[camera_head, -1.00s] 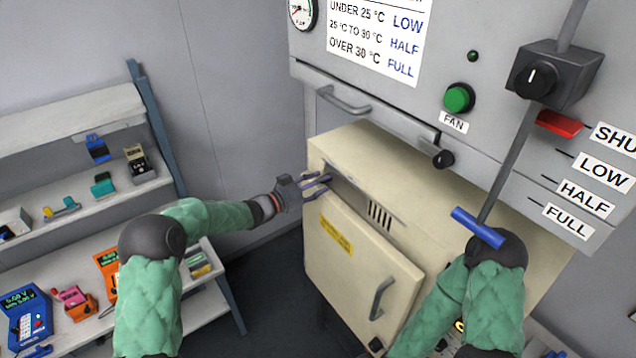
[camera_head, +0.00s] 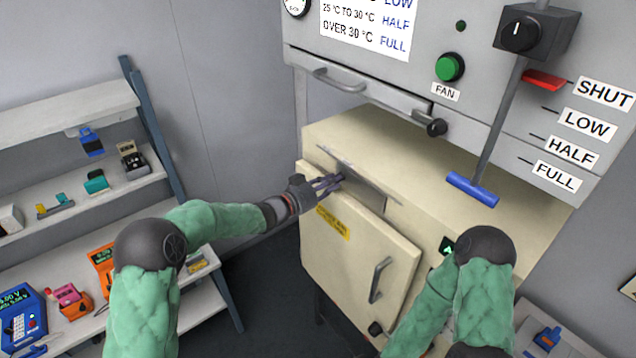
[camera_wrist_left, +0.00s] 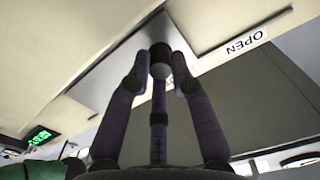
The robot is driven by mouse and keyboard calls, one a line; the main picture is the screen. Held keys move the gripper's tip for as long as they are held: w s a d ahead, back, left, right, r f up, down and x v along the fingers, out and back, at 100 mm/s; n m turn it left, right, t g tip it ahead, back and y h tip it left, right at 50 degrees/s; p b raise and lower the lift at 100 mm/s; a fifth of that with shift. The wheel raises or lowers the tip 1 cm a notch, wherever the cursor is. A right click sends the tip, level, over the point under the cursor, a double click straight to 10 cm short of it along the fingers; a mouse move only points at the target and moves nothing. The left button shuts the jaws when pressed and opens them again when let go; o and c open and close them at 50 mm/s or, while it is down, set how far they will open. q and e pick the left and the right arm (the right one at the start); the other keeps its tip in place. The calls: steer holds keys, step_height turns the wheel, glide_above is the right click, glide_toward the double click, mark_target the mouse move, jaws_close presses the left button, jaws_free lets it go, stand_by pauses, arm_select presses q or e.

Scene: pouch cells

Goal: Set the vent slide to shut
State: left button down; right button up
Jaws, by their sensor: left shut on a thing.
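The vent slide (camera_head: 366,196) is a grey metal plate along the upper front of the cream cabinet (camera_head: 440,190). My left gripper (camera_head: 338,181) is at the plate's left part. In the left wrist view, its fingers (camera_wrist_left: 160,68) are closed around a small dark round knob (camera_wrist_left: 160,54) on the slide plate (camera_wrist_left: 118,68). An OPEN label (camera_wrist_left: 242,42) is to the right there. The plate covers the place of the dark vent slots, which do not show. No SHUT label for this slide is readable. My right gripper is out of sight.
Above stands a grey hood with a green FAN button (camera_head: 450,67), a bar handle (camera_head: 340,80) and a blue-handled lever (camera_head: 472,190). The hood's red pointer (camera_head: 545,80) is beside SHUT. Shelves (camera_head: 70,115) with small devices stand at the left.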

arm_select(q)
steer(key=shift+s+d+f, duration=0.1)
steer(key=shift+s+d, duration=0.3)
steer(key=shift+s, duration=0.05)
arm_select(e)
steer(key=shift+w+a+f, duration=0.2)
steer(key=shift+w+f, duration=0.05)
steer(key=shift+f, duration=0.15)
arm_select(q)
steer(key=c, duration=1.2)
jaws_free()
steer(key=shift+o, duration=0.6)
steer(key=shift+s+d, duration=0.1)
steer(key=shift+s, duration=0.05)
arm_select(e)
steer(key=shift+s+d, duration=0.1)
arm_select(q)
steer(key=v, duration=1.2)
